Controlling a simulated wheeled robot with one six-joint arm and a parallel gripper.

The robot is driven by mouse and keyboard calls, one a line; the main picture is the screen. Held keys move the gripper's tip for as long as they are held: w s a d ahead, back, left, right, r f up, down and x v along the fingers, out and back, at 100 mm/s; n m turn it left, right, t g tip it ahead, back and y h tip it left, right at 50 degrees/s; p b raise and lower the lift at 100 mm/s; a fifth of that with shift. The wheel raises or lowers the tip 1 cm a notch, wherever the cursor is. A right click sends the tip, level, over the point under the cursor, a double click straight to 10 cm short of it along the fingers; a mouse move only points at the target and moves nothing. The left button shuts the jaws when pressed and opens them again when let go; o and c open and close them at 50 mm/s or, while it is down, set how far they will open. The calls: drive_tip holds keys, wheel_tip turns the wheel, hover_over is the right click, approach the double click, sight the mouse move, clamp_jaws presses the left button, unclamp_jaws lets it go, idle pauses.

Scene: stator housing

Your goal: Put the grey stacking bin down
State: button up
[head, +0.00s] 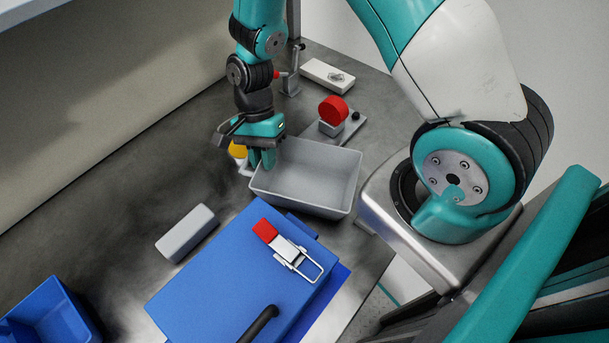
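The grey stacking bin (318,191) is an open, empty tray with sloping walls, upright in the middle of the head view, just behind the blue box. My gripper (262,160) points down at the bin's left wall. Its two teal fingers sit close together, one on each side of the rim, and look shut on that wall. The bin's underside is hidden, so I cannot tell whether it touches the table or hangs a little above it.
A blue box (210,272) with a red-tipped latch clamp (287,248) stands in front. A grey block (186,233) lies left and a blue bin (50,318) stands at lower left. A red round part (333,109) and a yellow part (238,150) are near the bin.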

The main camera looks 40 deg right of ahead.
drive_tip(key=shift+s+f, duration=0.15)
drive_tip(key=shift+f, duration=0.15)
clamp_jaws()
